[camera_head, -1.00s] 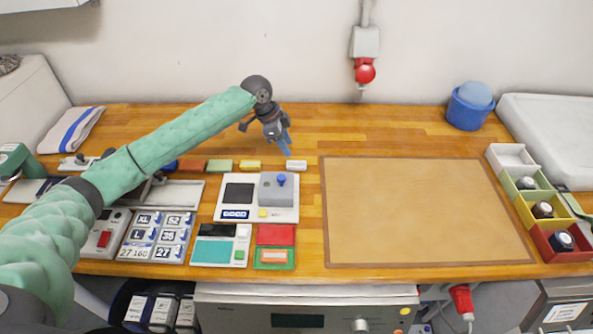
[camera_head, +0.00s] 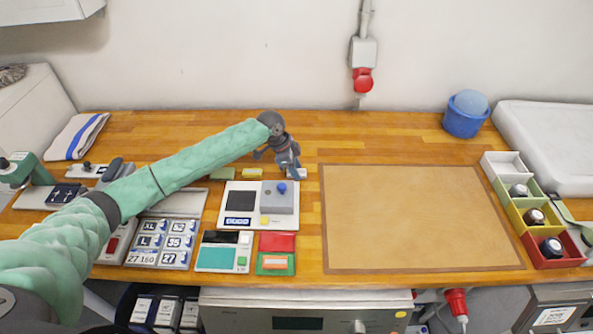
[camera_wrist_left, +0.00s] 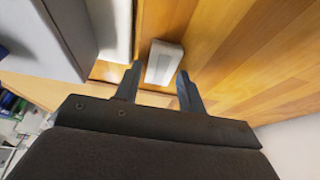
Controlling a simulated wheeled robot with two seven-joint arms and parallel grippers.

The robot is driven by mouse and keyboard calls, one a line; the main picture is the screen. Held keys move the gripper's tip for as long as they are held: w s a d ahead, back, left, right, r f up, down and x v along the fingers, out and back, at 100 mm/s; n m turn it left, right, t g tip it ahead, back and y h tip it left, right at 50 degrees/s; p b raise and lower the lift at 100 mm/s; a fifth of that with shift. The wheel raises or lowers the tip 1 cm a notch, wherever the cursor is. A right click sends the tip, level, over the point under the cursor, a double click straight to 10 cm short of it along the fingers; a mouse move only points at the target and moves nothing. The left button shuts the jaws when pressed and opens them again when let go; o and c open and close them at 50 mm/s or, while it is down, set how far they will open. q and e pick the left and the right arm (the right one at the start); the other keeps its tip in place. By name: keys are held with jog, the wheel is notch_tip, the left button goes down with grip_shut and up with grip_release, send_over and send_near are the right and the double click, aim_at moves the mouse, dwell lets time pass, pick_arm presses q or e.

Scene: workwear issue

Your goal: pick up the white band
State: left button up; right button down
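The white band (camera_head: 302,173) is a small pale block on the wooden bench, at the right end of a row of coloured bands. My left gripper (camera_head: 292,172) is directly at it and partly hides it in the head view. In the left wrist view, the white band (camera_wrist_left: 164,62) shows between the tips of my open left gripper (camera_wrist_left: 160,72). One fingertip is on each side of it; I cannot tell whether either touches it. The gripper holds nothing. My right gripper is not in view.
A yellow band (camera_head: 252,174) and a green band (camera_head: 222,174) lie to the left. A grey device with a blue knob (camera_head: 281,197) stands just in front. A brown mat (camera_head: 420,215) lies clear to the right, with several coloured bins (camera_head: 507,164) beyond it.

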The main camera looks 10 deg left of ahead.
pick_arm(q)
jog(key=shift+f, duration=0.15)
jog(key=c, duration=0.7)
